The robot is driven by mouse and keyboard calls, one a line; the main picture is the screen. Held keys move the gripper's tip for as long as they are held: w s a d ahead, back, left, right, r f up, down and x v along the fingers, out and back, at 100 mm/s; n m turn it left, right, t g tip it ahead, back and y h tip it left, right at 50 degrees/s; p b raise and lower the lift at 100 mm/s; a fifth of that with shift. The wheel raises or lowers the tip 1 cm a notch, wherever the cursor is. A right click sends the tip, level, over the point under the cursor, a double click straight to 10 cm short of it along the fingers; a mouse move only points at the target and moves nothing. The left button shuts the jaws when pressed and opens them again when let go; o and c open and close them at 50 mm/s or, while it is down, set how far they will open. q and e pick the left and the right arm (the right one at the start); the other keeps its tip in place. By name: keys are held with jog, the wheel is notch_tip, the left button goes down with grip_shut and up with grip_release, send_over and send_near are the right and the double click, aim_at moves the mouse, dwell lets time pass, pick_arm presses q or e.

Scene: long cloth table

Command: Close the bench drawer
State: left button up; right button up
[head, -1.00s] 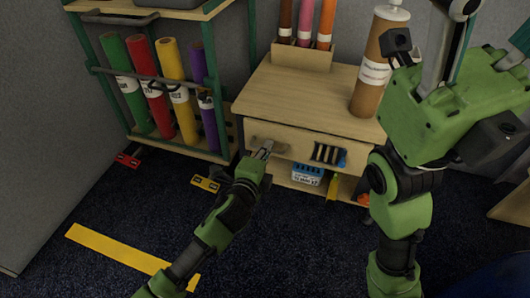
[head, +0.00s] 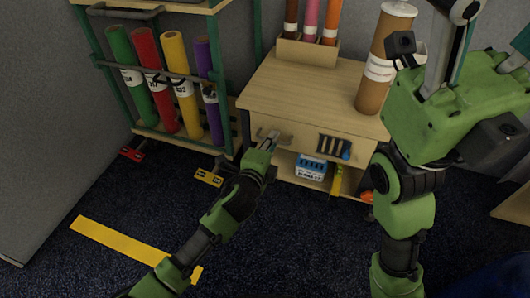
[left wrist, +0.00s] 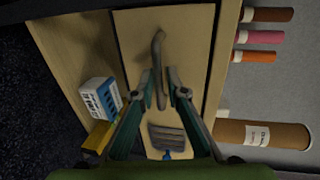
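The bench (head: 310,95) has a wooden drawer (head: 300,139) under its top. The drawer front looks flush or nearly flush with the bench; a small gap cannot be ruled out. Its curved grey handle (head: 268,134) is at the left of the front. My left gripper (head: 270,142) is at this handle. In the left wrist view the handle (left wrist: 158,60) passes between the two spread fingertips of my left gripper (left wrist: 160,80), with space around it. My right arm is at the right of the head view; its gripper is not discernible.
A dark slotted label or vent (head: 334,146) is on the drawer front. A blue-and-white box (head: 311,167) sits on the shelf below. A brown tube (head: 383,65) stands on the bench top. A rack of coloured rolls (head: 145,75) stands left. Dark carpet lies in front.

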pick_arm(q)
jog(key=v, duration=1.1)
jog(key=shift+a, duration=0.1)
